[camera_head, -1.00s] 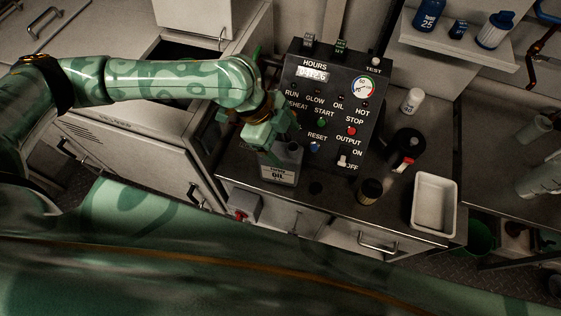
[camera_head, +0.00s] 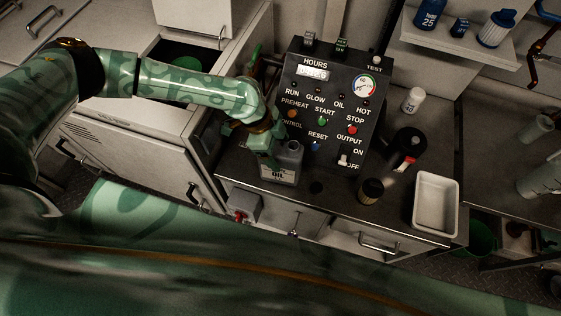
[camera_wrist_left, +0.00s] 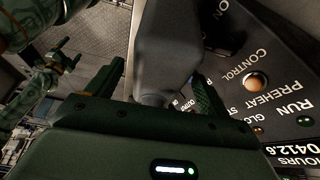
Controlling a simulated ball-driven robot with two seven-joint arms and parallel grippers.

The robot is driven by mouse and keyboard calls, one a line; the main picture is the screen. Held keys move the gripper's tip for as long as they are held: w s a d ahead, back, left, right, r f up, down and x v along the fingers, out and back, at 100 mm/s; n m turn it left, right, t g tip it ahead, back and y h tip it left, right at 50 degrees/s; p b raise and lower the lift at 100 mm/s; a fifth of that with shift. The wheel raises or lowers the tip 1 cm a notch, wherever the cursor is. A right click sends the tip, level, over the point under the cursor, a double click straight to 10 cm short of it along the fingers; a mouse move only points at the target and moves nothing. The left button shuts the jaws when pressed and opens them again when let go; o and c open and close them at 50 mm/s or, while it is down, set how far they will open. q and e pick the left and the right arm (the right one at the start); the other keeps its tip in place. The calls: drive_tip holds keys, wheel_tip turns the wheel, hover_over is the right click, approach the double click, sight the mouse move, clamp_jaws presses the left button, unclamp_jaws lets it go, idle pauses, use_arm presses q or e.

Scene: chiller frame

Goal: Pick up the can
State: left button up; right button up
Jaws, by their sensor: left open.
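The can is a grey oil can (camera_head: 284,168) with a pale label reading OIL. It stands upright on the dark bench top in front of the control panel. My left gripper (camera_head: 268,155) is open and reaches down at the can's upper left side, partly covering it in the head view. In the left wrist view the grey can (camera_wrist_left: 165,50) fills the space between the two dark fingers of the left gripper (camera_wrist_left: 155,85). Whether the fingers touch it cannot be told. Green jointed parts with prongs at the left of the wrist view look like my right gripper (camera_wrist_left: 62,58); its opening is unclear.
A black control panel (camera_head: 325,105) with knobs stands right behind the can. A dark jar (camera_head: 370,190), a black round container (camera_head: 408,145), a white bottle (camera_head: 412,100) and a white tray (camera_head: 436,205) are to the right. A grey box (camera_head: 245,204) is at the bench front.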

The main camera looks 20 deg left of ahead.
use_arm(q)
drive_tip(key=x, duration=0.4)
drive_tip(key=shift+a+r, duration=0.1)
drive_tip(key=c, duration=1.5)
drive_tip(key=shift+o, duration=0.2)
drive_tip(key=shift+r, duration=0.1)
